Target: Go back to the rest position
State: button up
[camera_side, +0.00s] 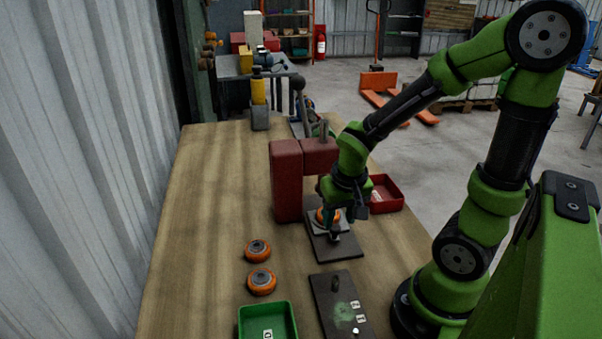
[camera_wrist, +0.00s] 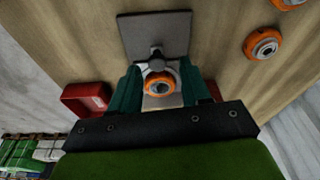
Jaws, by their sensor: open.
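My gripper (camera_side: 335,222) is low over the table, close beside the red arbor-like press (camera_side: 287,180). In the wrist view my gripper (camera_wrist: 160,92) shows two teal fingers, spread open. An orange wheel (camera_wrist: 160,84) with a dark centre sits between them on a light grey block. I cannot tell whether the fingers touch it. The block stands on a dark grey plate (camera_wrist: 176,30), which also shows in the side view (camera_side: 338,250). In the side view my gripper hides most of the wheel.
Two orange wheels (camera_side: 258,250) (camera_side: 262,281) lie on the wooden table (camera_side: 200,220). A green tray (camera_side: 267,306) and a dark plate with labels (camera_side: 325,306) are at the front. A red tray (camera_side: 391,204) is right of my gripper. The table's left side is clear.

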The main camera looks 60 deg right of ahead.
jog(key=a+r+n+t+y, duration=0.1)
jog(key=a+r, duration=0.3)
jog(key=r, duration=0.4)
jog(key=s+a+r+n+t+y, duration=0.1)
jog(key=a+r+n+t+y, duration=0.1)
jog(key=a+r+t, duration=0.2)
notch_tip(320, 180, up, 4)
jog(key=shift+a+f+n, duration=0.15)
jog(key=shift+a+n, duration=0.15)
jog(key=shift+a, duration=0.3)
jog(key=shift+s, duration=0.1)
